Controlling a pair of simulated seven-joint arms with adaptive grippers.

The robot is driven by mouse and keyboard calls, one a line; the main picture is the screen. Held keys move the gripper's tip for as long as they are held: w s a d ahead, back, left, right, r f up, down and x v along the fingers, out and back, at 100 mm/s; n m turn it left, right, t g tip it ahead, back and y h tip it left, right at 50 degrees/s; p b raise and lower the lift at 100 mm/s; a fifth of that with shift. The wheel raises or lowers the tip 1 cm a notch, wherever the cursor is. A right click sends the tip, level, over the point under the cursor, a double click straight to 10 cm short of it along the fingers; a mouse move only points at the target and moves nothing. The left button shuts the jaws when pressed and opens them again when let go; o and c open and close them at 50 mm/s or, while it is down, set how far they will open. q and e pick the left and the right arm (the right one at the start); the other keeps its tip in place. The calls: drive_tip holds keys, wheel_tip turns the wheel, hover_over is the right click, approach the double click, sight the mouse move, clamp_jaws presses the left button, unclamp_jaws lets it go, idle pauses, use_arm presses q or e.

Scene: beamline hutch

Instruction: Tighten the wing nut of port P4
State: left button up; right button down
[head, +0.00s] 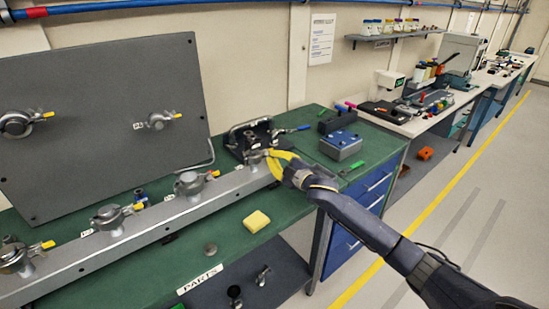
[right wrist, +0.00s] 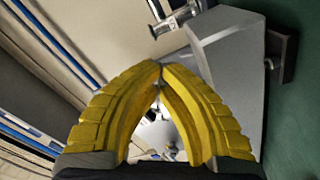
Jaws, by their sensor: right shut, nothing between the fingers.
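My right gripper (head: 272,160) is shut, with its yellow fingers at the right end of the grey rail. In the right wrist view the fingertips (right wrist: 160,64) meet with nothing between them. A metal clamp fitting (head: 254,160) stands on the rail beside the fingertips, and its wing nut is hidden by the fingers. In the right wrist view, part of a metal clamp (right wrist: 174,20) shows beyond the fingertips, apart from them. Other clamped ports with yellow-tipped wing nuts stand along the rail (head: 150,224). I cannot read which is P4. My left gripper is not in view.
A grey upright panel (head: 95,120) with two clamped ports stands behind the rail. A yellow sponge (head: 256,221) and a small round part (head: 210,249) lie on the green bench. A blue block (head: 341,145) and a black device (head: 248,137) stand near the gripper.

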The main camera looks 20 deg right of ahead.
idle(0.3)
drive_tip(key=c, duration=1.9)
unclamp_jaws()
drive_tip(key=shift+v, duration=6.05)
